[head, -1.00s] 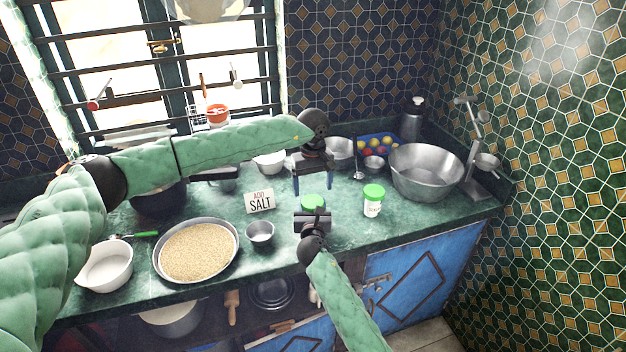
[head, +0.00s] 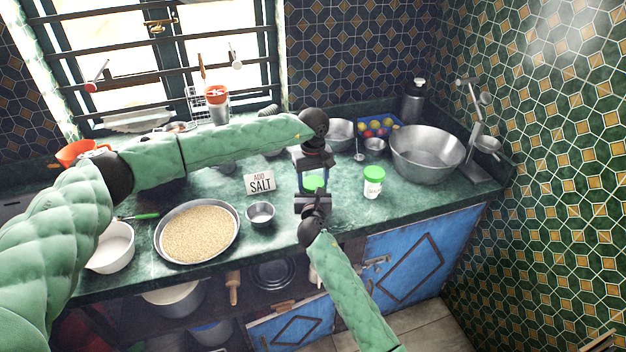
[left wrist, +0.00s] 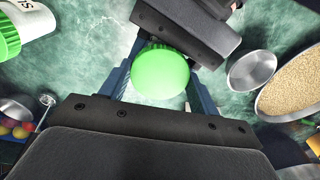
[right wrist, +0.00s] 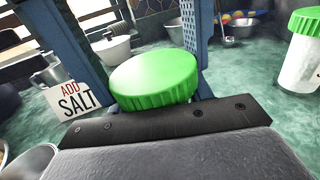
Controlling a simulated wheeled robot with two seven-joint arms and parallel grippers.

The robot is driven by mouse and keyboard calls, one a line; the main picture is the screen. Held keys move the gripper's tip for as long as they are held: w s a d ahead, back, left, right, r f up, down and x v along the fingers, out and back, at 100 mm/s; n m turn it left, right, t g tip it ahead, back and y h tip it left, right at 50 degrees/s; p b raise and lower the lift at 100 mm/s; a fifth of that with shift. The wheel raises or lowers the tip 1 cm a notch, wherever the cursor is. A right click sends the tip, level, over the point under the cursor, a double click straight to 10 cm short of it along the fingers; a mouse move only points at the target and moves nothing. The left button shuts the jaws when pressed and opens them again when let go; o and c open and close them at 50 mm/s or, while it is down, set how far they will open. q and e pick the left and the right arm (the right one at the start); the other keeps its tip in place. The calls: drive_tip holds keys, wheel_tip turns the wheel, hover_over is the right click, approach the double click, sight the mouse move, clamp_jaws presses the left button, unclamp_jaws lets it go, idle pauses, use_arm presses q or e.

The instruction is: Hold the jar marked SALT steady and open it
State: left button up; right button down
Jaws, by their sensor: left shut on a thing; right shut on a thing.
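A jar with a green lid (head: 313,182) stands on the counter between my two grippers. Its body and any lettering are hidden. My left gripper (head: 313,178) reaches down from above; its blue fingers flank the green lid (left wrist: 160,74) and are shut on it.
A sign reading ADD SALT (head: 260,184) and a small metal bowl (head: 260,214) stand to the left. A wide pan of grains (head: 200,233) is farther left. A large metal basin (head: 427,155) stands at the right. Counter around the second jar is clear.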

use_arm(q)
drive_tip(key=shift+d+r+n, duration=0.1)
drive_tip(key=shift+d+n, duration=0.05)
drive_tip(key=shift+n, duration=1.55)
use_arm(e)
drive_tip(key=shift+s+a, duration=0.1)
drive_tip(key=shift+a, duration=0.1)
use_arm(q)
drive_tip(key=o, duration=1.1)
use_arm(e)
drive_tip(key=shift+d, duration=0.1)
drive_tip(key=shift+d, duration=0.15)
use_arm(q)
drive_tip(key=shift+r, duration=2.2)
use_arm(e)
drive_tip(key=c, duration=0.5)
unclamp_jaws()
